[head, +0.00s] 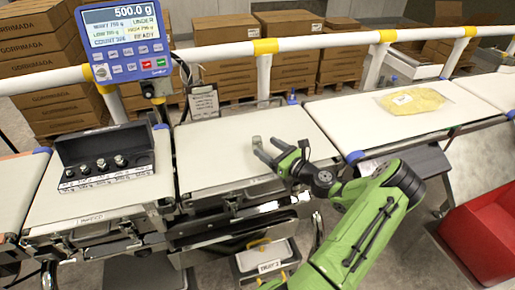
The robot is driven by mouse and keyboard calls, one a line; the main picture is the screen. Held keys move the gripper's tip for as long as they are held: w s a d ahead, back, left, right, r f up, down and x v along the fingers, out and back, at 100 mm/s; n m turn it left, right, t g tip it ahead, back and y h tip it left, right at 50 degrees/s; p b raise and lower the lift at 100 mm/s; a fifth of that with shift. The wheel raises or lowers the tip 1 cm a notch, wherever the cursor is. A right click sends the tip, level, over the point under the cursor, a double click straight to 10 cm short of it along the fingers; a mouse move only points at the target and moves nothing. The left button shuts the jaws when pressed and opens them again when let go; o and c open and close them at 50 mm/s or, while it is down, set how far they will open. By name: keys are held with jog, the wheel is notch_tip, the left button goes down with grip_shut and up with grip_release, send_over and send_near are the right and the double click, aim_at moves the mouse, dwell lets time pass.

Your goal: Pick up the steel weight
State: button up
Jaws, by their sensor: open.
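A small grey piece (257,142) on the middle white weighing belt (215,155) looks like the steel weight. It is small and partly covered, so I cannot clearly tell it from a fingertip. My gripper (277,151) reaches in from the right, low over the right part of this belt, with its dark fingers apart. The grey piece is at the far end of the fingers; I cannot tell whether they touch it. An open black case (105,147) on the left belt holds several small steel weights (102,164) in a row.
A blue display (125,40) reads 500.0 g on a post behind the belts. A white guard rail (215,53) runs along the back. A bag of yellow product (413,101) lies on the right belt. A red bin (480,235) stands at the lower right. The middle belt's left part is clear.

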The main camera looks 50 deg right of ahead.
aim_at(259, 142)
jog(key=w+b, duration=0.1)
jog(key=w, duration=0.4)
jog(key=shift+w+f, duration=0.1)
jog(key=shift+w, duration=0.25)
jog(key=shift+c, duration=0.2)
grip_shut()
